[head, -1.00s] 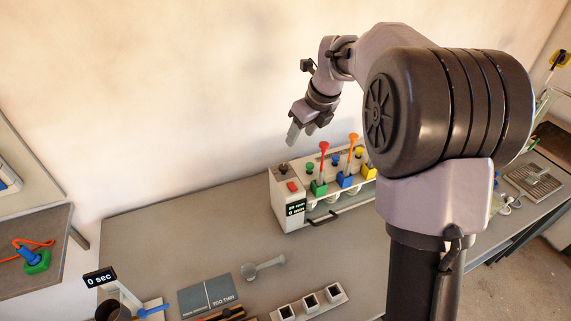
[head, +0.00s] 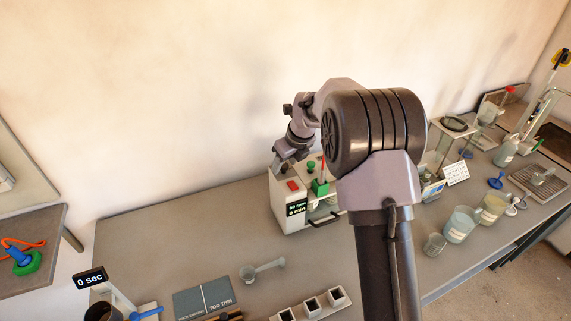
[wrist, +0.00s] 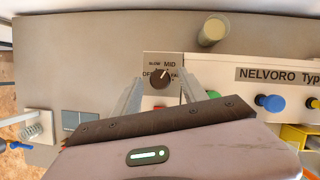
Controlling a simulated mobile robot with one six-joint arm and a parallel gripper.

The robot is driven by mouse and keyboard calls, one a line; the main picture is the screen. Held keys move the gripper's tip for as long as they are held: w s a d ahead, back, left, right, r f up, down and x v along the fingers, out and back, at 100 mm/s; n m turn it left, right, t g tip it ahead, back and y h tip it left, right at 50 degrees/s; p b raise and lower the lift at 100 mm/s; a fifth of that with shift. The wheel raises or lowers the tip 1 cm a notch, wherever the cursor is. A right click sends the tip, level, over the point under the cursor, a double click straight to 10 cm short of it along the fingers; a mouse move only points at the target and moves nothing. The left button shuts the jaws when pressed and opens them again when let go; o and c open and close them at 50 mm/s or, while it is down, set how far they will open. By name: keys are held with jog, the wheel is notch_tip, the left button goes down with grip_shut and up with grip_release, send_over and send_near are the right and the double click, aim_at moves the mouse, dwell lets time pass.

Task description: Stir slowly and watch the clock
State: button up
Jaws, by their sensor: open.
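The stirring machine (head: 289,214) stands against the wall, with a dark display (head: 297,209) reading an rpm figure and "0 min". Its round black knob (wrist: 160,79) shows in the wrist view, with OFF, SLOW, MID and a partly hidden fourth label around it. The knob's pale mark seems to point toward MID. My gripper (head: 282,166) is over the machine's left end. In the wrist view my gripper (wrist: 164,77) is open, its fingers either side of the knob; I cannot tell if they touch it. A separate display (head: 90,280) reads "0 sec".
Green (wrist: 214,95) and blue (wrist: 270,102) parts sit right of the knob. A scoop-like tool (head: 262,268), a dark card (head: 205,299) and a block with square wells (head: 311,304) lie in front. Beakers (head: 461,224) stand to the right.

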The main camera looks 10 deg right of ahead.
grip_shut()
jog(key=shift+r+n+p, duration=0.1)
jog(key=shift+n+p, duration=0.3)
jog(key=shift+d+r+n+g+y+p, duration=0.15)
jog(key=shift+n+g+y+p, duration=0.25)
jog(key=shift+n+p, duration=0.6)
jog(key=n+g+y+p, duration=0.1)
jog(key=n+p, duration=0.2)
jog(key=shift+w+n, duration=0.15)
jog(key=shift+n, duration=0.25)
jog(key=shift+w+d+n+g+y+p, duration=0.15)
jog(key=shift+n+g+p, duration=0.35)
jog(key=shift+n+p, duration=0.7)
jog(key=shift+w+a+n+g+y+p, duration=0.15)
jog(key=shift+n+g+p, duration=0.35)
jog(key=shift+n+p, duration=0.7)
jog(key=shift+s+d+f+n, duration=0.1)
jog(key=shift+f+n, duration=0.1)
jog(key=shift+n, duration=0.1)
